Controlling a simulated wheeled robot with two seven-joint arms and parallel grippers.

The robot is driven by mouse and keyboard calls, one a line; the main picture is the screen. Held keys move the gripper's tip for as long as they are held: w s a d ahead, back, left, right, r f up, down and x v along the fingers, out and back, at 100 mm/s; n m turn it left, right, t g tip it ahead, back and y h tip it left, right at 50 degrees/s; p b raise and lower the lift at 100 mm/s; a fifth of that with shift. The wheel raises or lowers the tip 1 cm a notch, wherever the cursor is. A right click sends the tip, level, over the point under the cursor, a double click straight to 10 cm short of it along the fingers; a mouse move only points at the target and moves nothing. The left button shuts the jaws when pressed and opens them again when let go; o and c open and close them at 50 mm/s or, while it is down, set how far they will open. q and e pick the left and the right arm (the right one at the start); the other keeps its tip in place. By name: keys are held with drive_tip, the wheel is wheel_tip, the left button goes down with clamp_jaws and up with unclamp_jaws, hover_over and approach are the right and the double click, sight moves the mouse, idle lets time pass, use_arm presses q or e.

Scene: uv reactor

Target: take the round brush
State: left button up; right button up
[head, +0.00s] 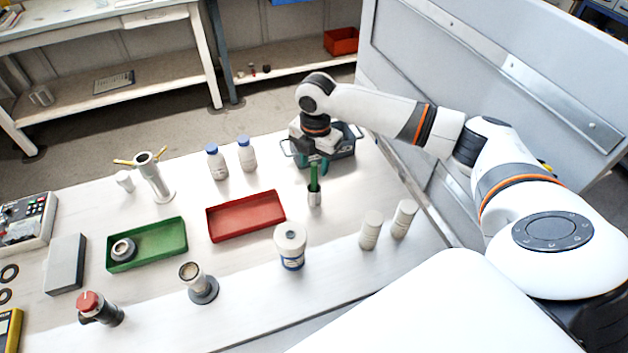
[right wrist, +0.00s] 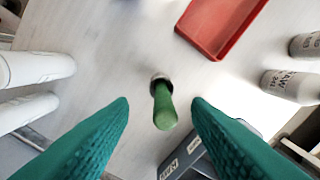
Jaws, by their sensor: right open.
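The round brush (head: 314,190) stands upright on the white table, with a green handle on top and a grey metallic lower part. In the right wrist view the brush (right wrist: 163,108) shows between and beyond my fingertips, its green end toward the camera. My right gripper (head: 313,163) is above the brush's top end in the head view, pointing down. Its two teal fingers are apart with nothing held between them, as the right wrist view (right wrist: 160,103) also shows. My left gripper is in neither view.
A grey-blue crate (head: 345,150) stands just behind the brush. A red tray (head: 246,216) lies to its left, and a white jar (head: 290,245) stands in front. Two white bottles (head: 370,230) are at the front right. Two blue-capped bottles (head: 217,163) stand behind the red tray.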

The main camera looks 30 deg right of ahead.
sight(315, 174)
drive_tip(key=shift+w+d+f, duration=0.1)
drive_tip(key=shift+f, duration=0.3)
wheel_tip(315, 174, down, 4)
drive_tip(key=shift+w+r+p, duration=0.15)
drive_tip(key=shift+r+p, duration=0.1)
drive_tip(key=shift+p, duration=0.75)
drive_tip(key=shift+f, duration=0.35)
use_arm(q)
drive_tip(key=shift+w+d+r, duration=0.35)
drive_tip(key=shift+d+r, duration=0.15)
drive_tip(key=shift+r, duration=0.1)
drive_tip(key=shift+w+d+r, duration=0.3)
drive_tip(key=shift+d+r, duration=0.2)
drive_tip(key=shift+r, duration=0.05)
use_arm(e)
drive_tip(key=shift+d+f, duration=0.1)
drive_tip(key=shift+f, duration=0.2)
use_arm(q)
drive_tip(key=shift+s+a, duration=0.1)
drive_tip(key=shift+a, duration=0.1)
use_arm(e)
clamp_jaws()
